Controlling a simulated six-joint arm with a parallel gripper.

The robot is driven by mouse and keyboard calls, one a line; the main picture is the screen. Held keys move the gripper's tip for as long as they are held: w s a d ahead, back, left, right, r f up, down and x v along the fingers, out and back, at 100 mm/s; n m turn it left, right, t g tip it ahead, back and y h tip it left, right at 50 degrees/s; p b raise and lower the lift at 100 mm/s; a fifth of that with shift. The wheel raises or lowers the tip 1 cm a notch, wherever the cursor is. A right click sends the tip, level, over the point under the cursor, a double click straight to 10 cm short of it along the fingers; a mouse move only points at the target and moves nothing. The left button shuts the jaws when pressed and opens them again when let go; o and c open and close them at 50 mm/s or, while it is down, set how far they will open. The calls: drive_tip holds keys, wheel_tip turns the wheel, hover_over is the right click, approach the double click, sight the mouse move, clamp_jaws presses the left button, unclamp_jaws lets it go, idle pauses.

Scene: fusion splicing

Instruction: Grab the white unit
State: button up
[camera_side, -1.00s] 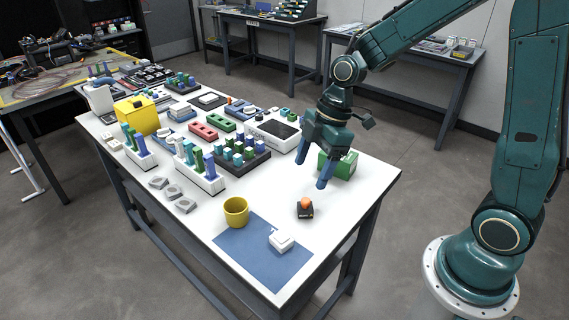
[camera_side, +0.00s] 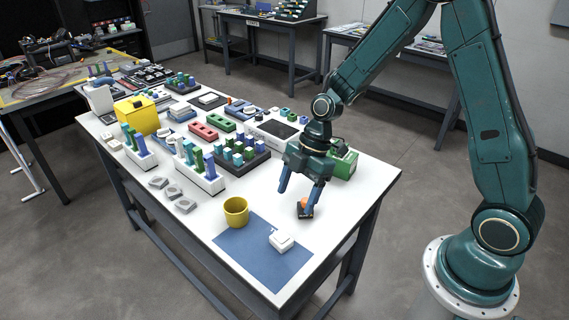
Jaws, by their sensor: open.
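The white unit (camera_side: 281,240) is a small white block lying on the blue mat (camera_side: 262,262) near the front of the white table. My gripper (camera_side: 297,198) is open, with its two blue fingers pointing down. It is above the table, behind the white unit and apart from it. One finger partly covers a small dark item with an orange top (camera_side: 305,210). Nothing shows between the fingers that is clearly held.
A yellow cup (camera_side: 236,212) stands at the mat's back left edge. A green box (camera_side: 342,163) is just behind my gripper. A white rack with coloured pegs (camera_side: 200,172) and several grey pieces (camera_side: 173,192) are to the left. The table's right front is clear.

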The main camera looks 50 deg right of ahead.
hover_over(283, 235)
drive_tip(key=d, duration=0.2)
drive_tip(key=shift+d+f, duration=0.1)
drive_tip(key=shift+f, duration=2.85)
drive_tip(key=shift+x, duration=2.6)
drive_tip(key=shift+s, duration=0.1)
drive_tip(key=c, duration=1.1)
